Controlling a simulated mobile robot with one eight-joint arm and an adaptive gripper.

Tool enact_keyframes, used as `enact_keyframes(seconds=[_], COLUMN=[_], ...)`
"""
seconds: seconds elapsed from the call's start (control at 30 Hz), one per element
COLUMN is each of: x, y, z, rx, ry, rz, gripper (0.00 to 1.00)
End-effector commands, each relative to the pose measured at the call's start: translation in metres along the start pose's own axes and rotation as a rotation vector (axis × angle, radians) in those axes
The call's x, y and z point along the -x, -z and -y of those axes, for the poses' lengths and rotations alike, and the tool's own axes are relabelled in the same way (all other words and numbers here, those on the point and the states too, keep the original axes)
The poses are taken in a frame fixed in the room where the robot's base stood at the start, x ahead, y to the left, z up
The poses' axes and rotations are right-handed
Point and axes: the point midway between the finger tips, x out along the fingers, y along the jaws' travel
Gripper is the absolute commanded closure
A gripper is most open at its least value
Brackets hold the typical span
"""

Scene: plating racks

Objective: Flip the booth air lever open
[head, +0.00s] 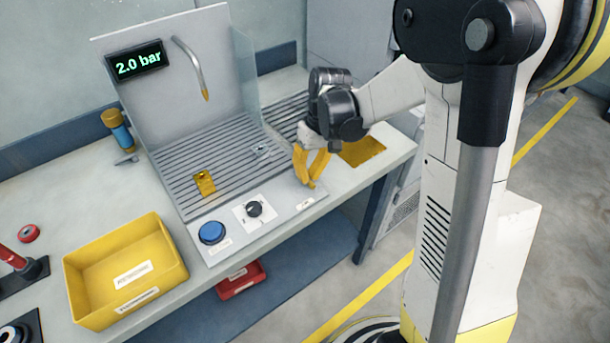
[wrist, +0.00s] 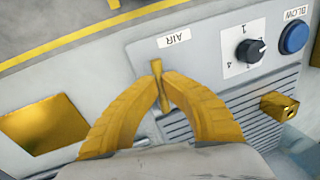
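The booth air lever (wrist: 159,88) is a thin yellow bar beside the AIR label (wrist: 174,39) on the grey front panel, seen in the wrist view. My gripper (wrist: 160,78) has its two yellow fingers converging on the lever, one on each side, with the tips appearing to touch it. In the head view my gripper (head: 309,183) points down at the panel's right end, with its fingertips close together. The lever cannot be told apart from the fingers there. The booth display (head: 138,63) reads 2.0 bar.
A black dial (head: 254,208) and a blue button (head: 212,232) lie left of my gripper on the panel. A yellow bin (head: 160,290) stands at the left. A clear side pane (head: 245,75) rises behind.

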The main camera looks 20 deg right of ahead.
Motion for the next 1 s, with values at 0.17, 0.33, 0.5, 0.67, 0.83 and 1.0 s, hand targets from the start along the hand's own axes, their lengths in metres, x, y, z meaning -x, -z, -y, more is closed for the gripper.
enact_keyframes(seconds=[0.17, 0.33, 0.5, 0.67, 0.83, 1.0], x=[-0.0007, -0.0005, -0.0004, -0.0004, -0.0004, 0.0], y=[-0.0009, -0.0005, -0.0004, -0.0004, -0.0004, 0.0], z=[-0.0029, -0.0044, -0.0049, -0.005, -0.005, -0.005], rx=[0.071, 0.107, 0.118, 0.119, 0.118, 0.118], ry=[0.0, 0.0, 0.0, 0.0, 0.0, 0.0], rz=[0.017, 0.024, 0.026, 0.026, 0.025, 0.025], gripper=[1.0, 1.0, 1.0, 1.0, 0.88, 0.65])
